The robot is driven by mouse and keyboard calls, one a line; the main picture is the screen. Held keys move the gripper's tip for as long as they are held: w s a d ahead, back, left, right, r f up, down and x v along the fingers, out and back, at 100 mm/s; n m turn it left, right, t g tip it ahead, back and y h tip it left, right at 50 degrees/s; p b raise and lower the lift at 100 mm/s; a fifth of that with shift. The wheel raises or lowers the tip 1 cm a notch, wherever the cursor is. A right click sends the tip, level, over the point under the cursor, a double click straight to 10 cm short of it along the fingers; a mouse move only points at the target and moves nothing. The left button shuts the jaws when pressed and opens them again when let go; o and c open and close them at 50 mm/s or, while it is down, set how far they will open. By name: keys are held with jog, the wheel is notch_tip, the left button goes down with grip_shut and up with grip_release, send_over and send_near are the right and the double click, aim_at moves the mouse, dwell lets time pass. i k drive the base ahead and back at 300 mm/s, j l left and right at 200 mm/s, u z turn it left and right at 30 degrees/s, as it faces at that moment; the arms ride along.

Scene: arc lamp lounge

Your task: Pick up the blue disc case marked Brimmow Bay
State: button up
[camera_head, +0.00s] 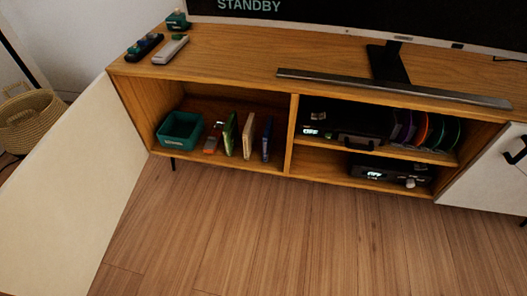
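A thin dark blue case (267,138) stands upright in the open left compartment of the wooden TV cabinet (225,58). It is the rightmost in a short row, with a cream case (248,136) and a green case (230,133) to its left. Its spine faces outward, and any marking on it is too small to read. It stands apart from the cream case, with a gap between them. My gripper is not in view.
A green bin (180,130) and a red-and-grey item (213,137) sit left of the cases. The white left door (75,190) is swung open. Discs (422,130) and devices fill the right shelves. The wooden floor (270,230) in front is clear.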

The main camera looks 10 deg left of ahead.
aim_at(268, 137)
jog(key=i+j, duration=0.35)
jog(key=j, duration=0.2)
jog(key=i+j, duration=0.4)
jog(key=j, duration=0.15)
jog(key=i+j, duration=0.35)
jog(key=j, duration=0.2)
